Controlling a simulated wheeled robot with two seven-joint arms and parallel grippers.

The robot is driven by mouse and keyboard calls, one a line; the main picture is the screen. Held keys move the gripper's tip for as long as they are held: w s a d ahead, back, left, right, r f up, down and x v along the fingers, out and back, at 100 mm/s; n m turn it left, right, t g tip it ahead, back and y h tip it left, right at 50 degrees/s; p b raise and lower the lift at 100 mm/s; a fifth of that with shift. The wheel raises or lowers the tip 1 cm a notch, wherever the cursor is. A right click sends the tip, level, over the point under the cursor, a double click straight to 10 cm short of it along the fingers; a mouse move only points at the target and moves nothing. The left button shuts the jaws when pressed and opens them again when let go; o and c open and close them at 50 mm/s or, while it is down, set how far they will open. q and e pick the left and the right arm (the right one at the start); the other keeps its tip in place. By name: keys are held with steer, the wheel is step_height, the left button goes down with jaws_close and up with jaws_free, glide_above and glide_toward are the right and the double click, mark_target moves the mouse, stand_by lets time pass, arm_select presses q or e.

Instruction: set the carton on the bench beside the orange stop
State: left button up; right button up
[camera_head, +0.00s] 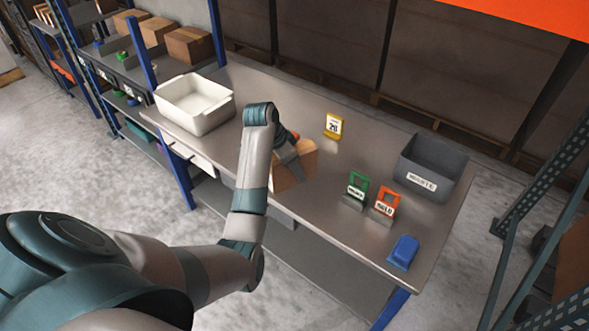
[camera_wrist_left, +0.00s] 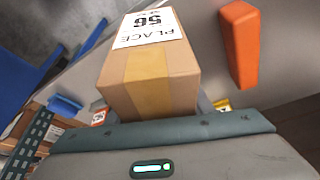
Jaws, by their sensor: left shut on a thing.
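The brown cardboard carton (camera_head: 306,160) is at the middle of the bench (camera_head: 235,160), partly hidden by my left arm. In the left wrist view the carton (camera_wrist_left: 150,75) has tan tape and a white label reading "PLACE 56". My left gripper (camera_head: 290,158) is shut on it. The orange stop (camera_wrist_left: 240,45) lies to the right of the carton in the wrist view, with a gap between them. In the head view only a bit of the orange stop (camera_head: 294,136) shows behind my gripper. I cannot tell whether the carton touches the bench. My right gripper is not in view.
A white bin (camera_head: 195,122) stands at the bench's left end, a grey bin (camera_head: 403,165) at the right.

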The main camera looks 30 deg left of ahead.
arm_select(q)
steer(key=w+a+f, duration=0.1)
steer(key=w+a+f+p, duration=0.1)
steer(key=w, duration=0.1)
steer(key=w+a+f, duration=0.1)
steer(key=w+a, duration=0.1)
steer(key=shift+w+f, duration=0.2)
steer(key=shift+f, duration=0.2)
steer(key=shift+w+a+f, duration=0.2)
steer(key=shift+w+f, duration=0.1)
steer(key=shift+w, duration=0.05)
steer(key=shift+f, duration=0.1)
step_height(320, 180, down, 2)
steer(key=shift+f+p, duration=0.25)
steer(key=shift+p, duration=0.55)
steer(key=shift+f, duration=0.6)
steer(key=shift+f, duration=0.2)
